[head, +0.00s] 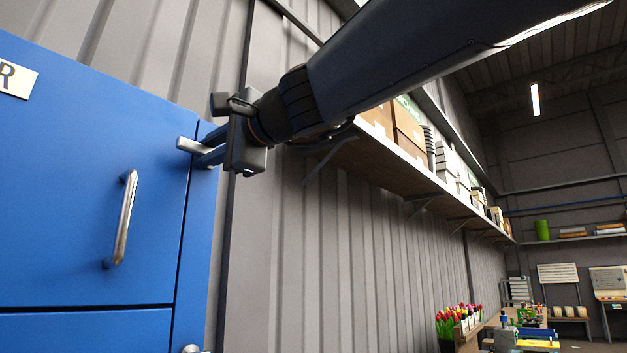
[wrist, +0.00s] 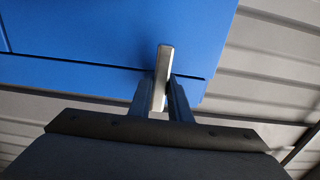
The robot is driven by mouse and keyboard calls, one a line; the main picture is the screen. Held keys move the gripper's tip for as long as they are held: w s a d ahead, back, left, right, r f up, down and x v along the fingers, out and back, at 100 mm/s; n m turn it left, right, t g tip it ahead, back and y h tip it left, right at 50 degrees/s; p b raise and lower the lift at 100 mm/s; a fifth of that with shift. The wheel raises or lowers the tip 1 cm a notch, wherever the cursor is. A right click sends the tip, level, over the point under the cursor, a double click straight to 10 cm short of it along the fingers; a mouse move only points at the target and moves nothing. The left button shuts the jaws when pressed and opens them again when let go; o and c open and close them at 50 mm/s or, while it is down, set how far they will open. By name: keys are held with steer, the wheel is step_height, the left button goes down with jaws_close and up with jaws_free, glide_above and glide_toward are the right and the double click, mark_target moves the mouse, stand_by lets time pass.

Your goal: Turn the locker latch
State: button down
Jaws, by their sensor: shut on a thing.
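The blue locker (head: 75,200) fills the left of the head view. Its metal latch (head: 190,146) sticks out at the upper right edge of the door. My gripper (head: 208,150) is at the latch, its two fingers reaching in from the right. In the wrist view the latch (wrist: 161,78) is a light metal bar between the two fingers (wrist: 162,98), and the gripper is shut on it. The blue locker face (wrist: 110,35) lies beyond it. The latch's pivot is not clearly visible.
A vertical bar handle (head: 122,218) is on the door, left of and below the latch. A corrugated wall (head: 330,240) stands beside the locker. A wall shelf with boxes (head: 408,130) runs behind my arm. Tulip bunches (head: 458,322) stand far off at lower right.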

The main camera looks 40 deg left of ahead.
steer(key=shift+r, duration=0.1)
stand_by(0.3)
steer(key=c, duration=1.6)
jaws_free()
steer(key=shift+c, duration=0.2)
steer(key=shift+d, duration=0.1)
steer(key=d+b, duration=0.3)
steer(key=d, duration=0.4)
steer(key=shift+d, duration=0.35)
